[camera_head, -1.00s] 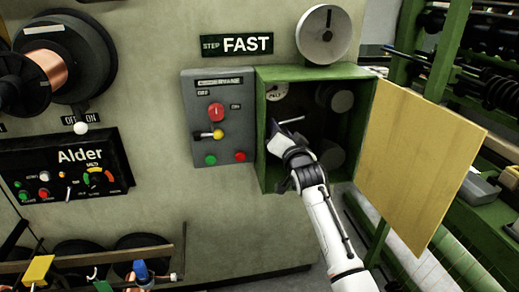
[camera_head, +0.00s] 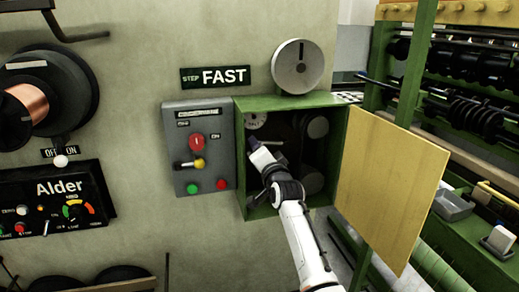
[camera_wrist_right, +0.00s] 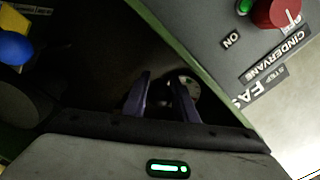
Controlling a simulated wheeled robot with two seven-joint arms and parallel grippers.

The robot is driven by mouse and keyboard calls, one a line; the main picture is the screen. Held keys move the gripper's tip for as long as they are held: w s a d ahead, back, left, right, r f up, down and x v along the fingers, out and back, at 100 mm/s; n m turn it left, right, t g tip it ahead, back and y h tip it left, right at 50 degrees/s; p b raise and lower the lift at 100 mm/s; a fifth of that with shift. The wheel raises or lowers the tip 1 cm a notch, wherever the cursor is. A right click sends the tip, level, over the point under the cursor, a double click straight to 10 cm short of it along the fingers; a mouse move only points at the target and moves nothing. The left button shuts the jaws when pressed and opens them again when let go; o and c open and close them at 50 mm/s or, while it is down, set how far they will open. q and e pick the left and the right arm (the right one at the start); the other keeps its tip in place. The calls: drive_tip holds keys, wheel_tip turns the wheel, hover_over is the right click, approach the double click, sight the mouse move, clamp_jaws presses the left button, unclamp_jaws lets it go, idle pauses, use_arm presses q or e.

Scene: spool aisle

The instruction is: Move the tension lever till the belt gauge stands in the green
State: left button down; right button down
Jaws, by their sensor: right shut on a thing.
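The tension lever (camera_head: 276,143) shows as a short pale rod inside the green box, just right of my right gripper's tip. My right gripper (camera_head: 258,149) reaches into the box and is shut on the lever. In the right wrist view its two purple fingers (camera_wrist_right: 162,100) stand a little apart, with the space between them too dark to show the lever clearly. A small round white gauge (camera_head: 255,121) is in the box's upper left, just above the gripper. A pale dial shows partly behind a finger in the wrist view (camera_wrist_right: 188,86). The needle is too small to read. My left gripper is out of view.
The green box (camera_head: 290,101) has its yellow door (camera_head: 390,185) swung open to the right. Dark rollers (camera_head: 317,127) fill its right side. A grey switch panel (camera_head: 177,150) with a red knob (camera_head: 197,142) adjoins on the left. A grey disc (camera_head: 297,66) sits above.

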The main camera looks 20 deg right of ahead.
drive_tip(key=c, duration=1.5)
unclamp_jaws()
drive_tip(key=shift+d+r, duration=0.35)
drive_tip(key=shift+r, duration=0.2)
drive_tip(key=shift+o, duration=0.5)
drive_tip(key=shift+f, duration=0.15)
drive_tip(key=shift+a+f, duration=0.15)
drive_tip(key=s, duration=1)
drive_tip(key=shift+s+a, duration=0.15)
drive_tip(key=shift+a, duration=0.25)
drive_tip(key=shift+c, duration=0.3)
